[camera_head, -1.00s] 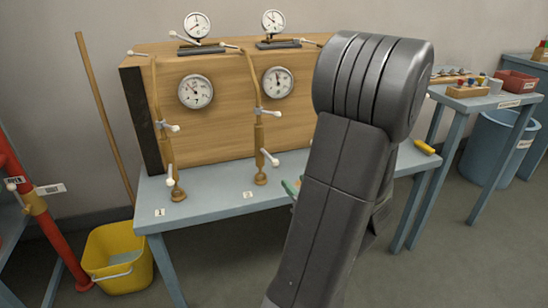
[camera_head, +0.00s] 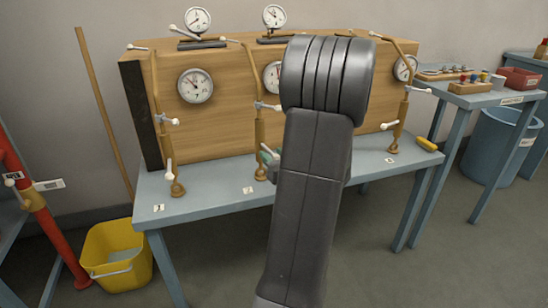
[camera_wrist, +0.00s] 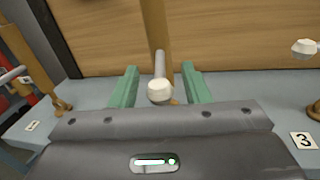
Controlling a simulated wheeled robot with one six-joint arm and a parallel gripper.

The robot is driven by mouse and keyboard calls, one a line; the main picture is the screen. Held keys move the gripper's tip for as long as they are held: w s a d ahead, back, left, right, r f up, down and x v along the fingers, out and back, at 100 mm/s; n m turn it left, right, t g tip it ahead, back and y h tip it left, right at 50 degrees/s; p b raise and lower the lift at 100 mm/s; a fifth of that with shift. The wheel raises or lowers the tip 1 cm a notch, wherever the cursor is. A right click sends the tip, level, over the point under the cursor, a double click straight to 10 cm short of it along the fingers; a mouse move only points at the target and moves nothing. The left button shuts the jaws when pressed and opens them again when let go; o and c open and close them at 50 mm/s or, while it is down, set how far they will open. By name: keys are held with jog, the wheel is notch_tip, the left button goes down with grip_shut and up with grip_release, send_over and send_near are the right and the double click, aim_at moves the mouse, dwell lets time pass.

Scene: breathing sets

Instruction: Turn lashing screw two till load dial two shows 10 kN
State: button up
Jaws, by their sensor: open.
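Lashing screw two (camera_head: 260,130) is the middle brown upright at the wooden block, by a tag (camera_head: 248,190). The fingers are apart, one on each side; contact is not visible. A green fingertip (camera_head: 268,157) shows beside the screw in the head view. The middle dial on the block (camera_head: 270,77) is half hidden by my arm; its reading is not clear. A smaller gauge (camera_head: 274,17) stands above.
Screw one (camera_head: 172,140) stands left and screw three (camera_head: 400,120) right, both with projecting handles. A tag marked 3 (camera_wrist: 303,141) lies at right in the wrist view. A yellow object (camera_head: 427,145) lies at the blue table's right end. A yellow bucket (camera_head: 117,255) stands on the floor.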

grip_shut()
jog(key=shift+w+d+r+y+p, duration=0.1)
jog(key=shift+d+y+p, duration=0.05)
jog(key=shift+y+p, duration=0.15)
jog(key=shift+w+d+n+g+y, duration=0.1)
jog(key=shift+d+n+g+y, duration=0.1)
jog(key=shift+n+g+y, duration=0.25)
grip_release()
